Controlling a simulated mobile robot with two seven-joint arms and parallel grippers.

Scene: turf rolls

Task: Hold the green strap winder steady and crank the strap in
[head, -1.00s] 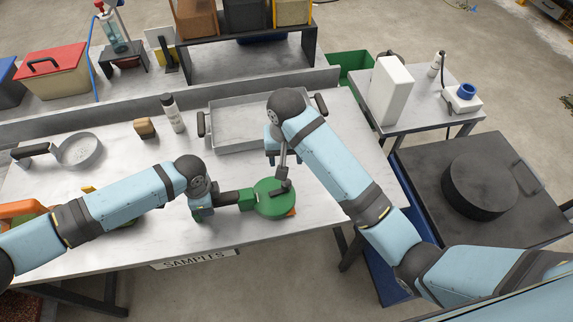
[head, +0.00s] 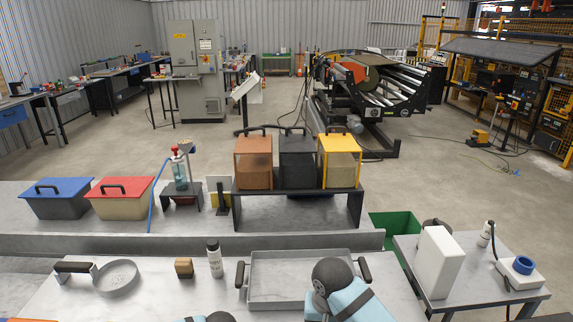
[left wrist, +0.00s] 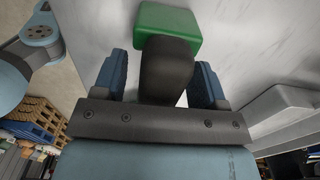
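Part of the green strap winder (left wrist: 168,24) shows at the top of the left wrist view, with a dark grip (left wrist: 167,70) pointing toward my wrist. My left gripper (left wrist: 160,65) has its two blue fingers on either side of this grip. A narrow gap shows at the left finger, so it looks open around the grip rather than clamped on it. In the head view the winder and both grippers are below the frame. Only the tops of my arms show at the bottom edge. The winder's crank, the strap and my right gripper are hidden.
Lidded boxes and a riser (head: 296,198) stand behind. A side table (head: 486,286) holds a white container (head: 437,261).

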